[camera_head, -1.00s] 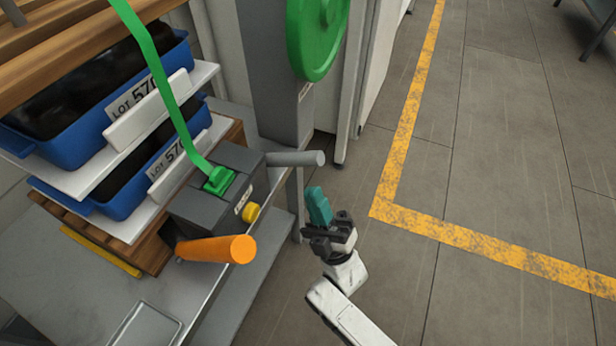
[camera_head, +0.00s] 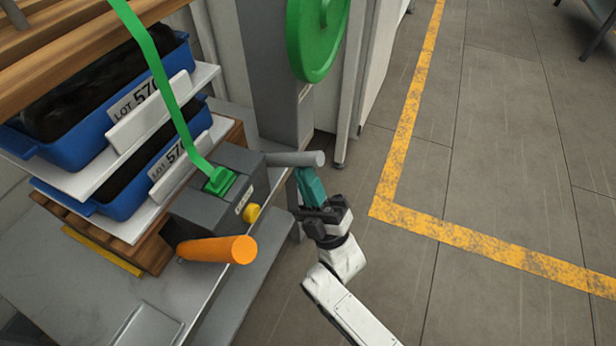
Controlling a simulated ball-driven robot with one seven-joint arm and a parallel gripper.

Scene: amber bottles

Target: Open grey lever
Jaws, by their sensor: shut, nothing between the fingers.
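The grey lever (camera_head: 293,159) is a rounded bar that sticks out to the right from the dark grey box (camera_head: 238,160). My gripper (camera_head: 308,180) has teal fingers that are shut and empty. The fingertips are just below the lever's free end in the picture, very close to it. I cannot tell whether they touch it. The lever's free end is fully visible.
An orange handle (camera_head: 217,250) and a yellow knob (camera_head: 252,213) stick out of the box's front. A green strap (camera_head: 165,85) runs to a green latch (camera_head: 219,181) on top. Blue bins (camera_head: 75,172) stand left. A green wheel (camera_head: 316,35) is above. Floor at right is clear.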

